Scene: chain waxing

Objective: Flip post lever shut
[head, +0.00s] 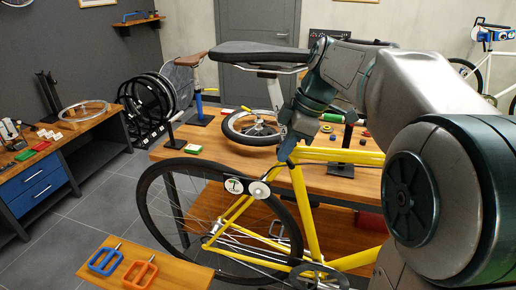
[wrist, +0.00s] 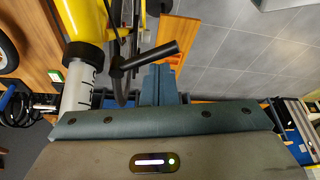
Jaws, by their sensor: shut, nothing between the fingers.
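The post lever (wrist: 150,57) is a black bar in the wrist view, sticking out to the right from a dark pivot beside the yellow seat tube (wrist: 86,22). In the head view my gripper (head: 286,157) is beside the top of the yellow bike's (head: 306,205) seat tube, below the black saddle (head: 260,54). The lever is not distinct there.
A wooden bench (head: 220,148) with a loose wheel (head: 250,127) and small tools stands behind the bike. A wooden board (head: 190,268) at the front carries a blue clamp (head: 105,261) and an orange clamp (head: 140,272). Open floor lies to the left.

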